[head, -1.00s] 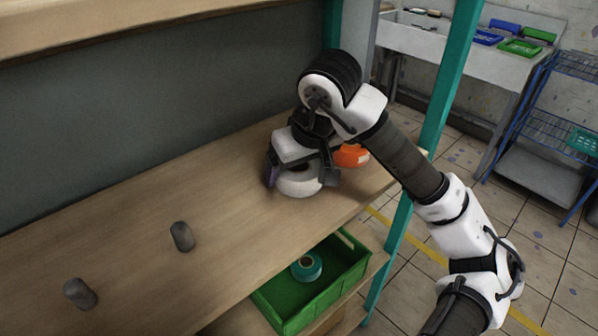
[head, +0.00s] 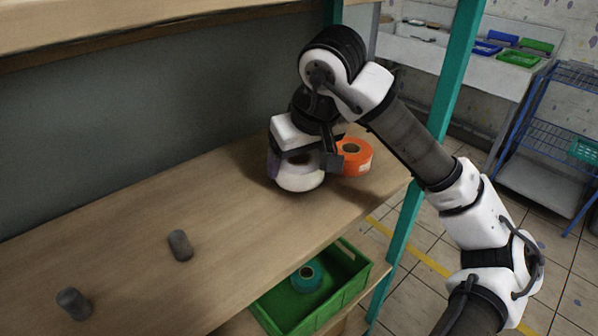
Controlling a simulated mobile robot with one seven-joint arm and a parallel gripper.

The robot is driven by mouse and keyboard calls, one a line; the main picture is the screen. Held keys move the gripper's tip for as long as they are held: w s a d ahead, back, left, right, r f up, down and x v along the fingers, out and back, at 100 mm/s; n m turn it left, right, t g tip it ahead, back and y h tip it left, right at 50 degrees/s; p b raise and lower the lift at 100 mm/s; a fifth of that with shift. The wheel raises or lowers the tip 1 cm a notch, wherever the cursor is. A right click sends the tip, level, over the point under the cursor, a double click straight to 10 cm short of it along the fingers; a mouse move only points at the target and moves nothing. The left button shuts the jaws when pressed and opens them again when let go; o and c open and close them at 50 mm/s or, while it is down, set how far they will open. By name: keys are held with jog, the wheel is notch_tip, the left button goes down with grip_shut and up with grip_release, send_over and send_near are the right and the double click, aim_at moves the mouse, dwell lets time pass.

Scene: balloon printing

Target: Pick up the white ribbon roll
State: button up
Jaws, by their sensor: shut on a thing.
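The white ribbon roll (head: 298,181) is on the right part of the wooden shelf in the head view. My gripper (head: 303,162) comes down over it from above, with a finger on each side, and is shut on it. The roll's upper part is partly hidden by the gripper. I cannot tell for sure whether its underside touches the shelf. An orange roll (head: 357,158) lies just to the right, behind the right finger, and part of it is covered.
A green crate (head: 345,293) with a teal roll (head: 307,277) sits on the level below. A teal post (head: 401,232) stands at the shelf's right end. An upper shelf board (head: 120,25) runs overhead.

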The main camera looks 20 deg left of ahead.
jog(key=s+d+b, duration=0.4)
jog(key=s+d, duration=0.8)
jog(key=shift+s+d, duration=0.35)
jog(key=shift+s, duration=0.05)
dwell(0.7)
